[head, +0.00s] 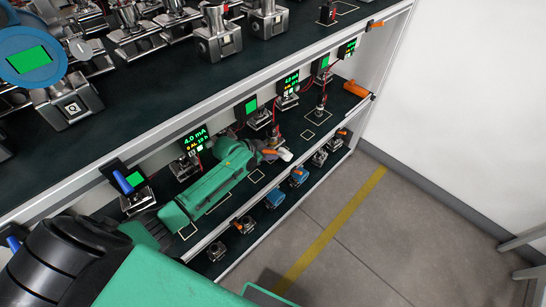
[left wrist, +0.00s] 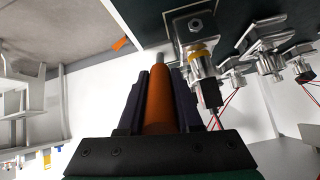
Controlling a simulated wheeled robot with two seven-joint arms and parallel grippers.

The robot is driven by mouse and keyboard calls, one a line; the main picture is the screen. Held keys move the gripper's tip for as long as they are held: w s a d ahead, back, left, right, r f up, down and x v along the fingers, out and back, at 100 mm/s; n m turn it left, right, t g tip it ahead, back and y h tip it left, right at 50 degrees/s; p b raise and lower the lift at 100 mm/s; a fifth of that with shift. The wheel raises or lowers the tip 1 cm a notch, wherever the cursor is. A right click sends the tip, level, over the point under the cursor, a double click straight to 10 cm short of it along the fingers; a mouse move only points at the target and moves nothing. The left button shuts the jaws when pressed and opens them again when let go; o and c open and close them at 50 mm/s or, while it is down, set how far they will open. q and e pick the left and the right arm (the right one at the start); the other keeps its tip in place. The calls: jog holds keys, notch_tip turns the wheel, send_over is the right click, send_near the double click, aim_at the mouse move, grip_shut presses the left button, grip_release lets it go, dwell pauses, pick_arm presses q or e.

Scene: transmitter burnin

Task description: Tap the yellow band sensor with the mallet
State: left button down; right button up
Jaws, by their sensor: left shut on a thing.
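My left gripper (left wrist: 158,84) is shut on an orange handle (left wrist: 159,102), which I take to be the mallet's. The handle points away from the wrist and ends in a small pale metal tip. In the head view my left gripper (head: 263,152) is at the lower shelf level, with a bit of orange and a pale piece at its end. In the left wrist view a metal sensor with a yellow band (left wrist: 198,51) is just right of the handle's far end; I cannot tell whether they touch. In the head view I cannot make out the yellow band. My right gripper is not in view.
The lower shelf (head: 322,137) carries several transmitters with green displays and red wires. An upper shelf (head: 215,65) with metal fittings overhangs it. An orange object (head: 356,90) lies near the shelf's right end. The floor (head: 375,225) at right is clear.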

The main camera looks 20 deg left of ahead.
pick_arm(q)
jog(key=d+p, duration=0.1)
jog(key=s+d, duration=0.1)
jog(key=d+p, duration=0.1)
jog(key=shift+s+d+p, duration=0.25)
jog(key=shift+d+p, duration=0.05)
jog(key=shift+d, duration=0.1)
jog(key=shift+a, duration=0.1)
